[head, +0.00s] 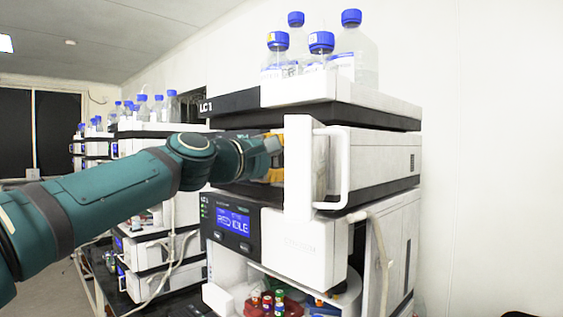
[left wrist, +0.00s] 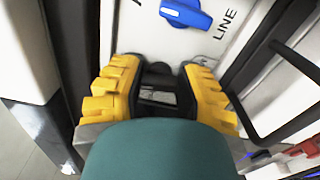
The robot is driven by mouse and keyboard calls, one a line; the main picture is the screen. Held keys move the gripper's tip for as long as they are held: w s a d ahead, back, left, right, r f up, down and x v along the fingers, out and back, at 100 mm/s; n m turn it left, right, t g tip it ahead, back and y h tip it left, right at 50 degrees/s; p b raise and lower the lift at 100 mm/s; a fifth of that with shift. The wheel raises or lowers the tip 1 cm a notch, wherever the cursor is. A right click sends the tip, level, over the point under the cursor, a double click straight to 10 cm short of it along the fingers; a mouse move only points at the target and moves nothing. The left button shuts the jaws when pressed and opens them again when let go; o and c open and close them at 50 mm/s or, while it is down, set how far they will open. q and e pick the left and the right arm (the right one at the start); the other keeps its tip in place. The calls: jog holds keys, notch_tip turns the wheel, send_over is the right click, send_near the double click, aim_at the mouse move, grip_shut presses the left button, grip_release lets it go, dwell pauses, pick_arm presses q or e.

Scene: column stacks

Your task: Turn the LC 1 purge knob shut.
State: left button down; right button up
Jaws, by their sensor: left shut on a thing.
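The LC 1 stack (head: 232,104) stands at the centre of the head view, with a white door (head: 299,165) swung out. My left gripper (head: 274,146) reaches in behind that door. A blue knob (left wrist: 187,14) on the white panel lies just beyond the fingertips, beside the word LINE. My right gripper is not in view.
The open door's white handle (head: 338,168) sticks out right of the gripper. Bottles with blue caps (head: 320,45) stand on top of the stack. Below are a lit display (head: 233,221) reading IDLE and small vials (head: 268,301). More stacks (head: 150,140) stand behind left.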

pick_arm(q)
jog(key=shift+m, duration=0.6)
jog(key=c, duration=0.9)
grip_release()
jog(key=shift+o, duration=0.2)
jog(key=shift+d, duration=0.1)
jog(key=v, duration=1.2)
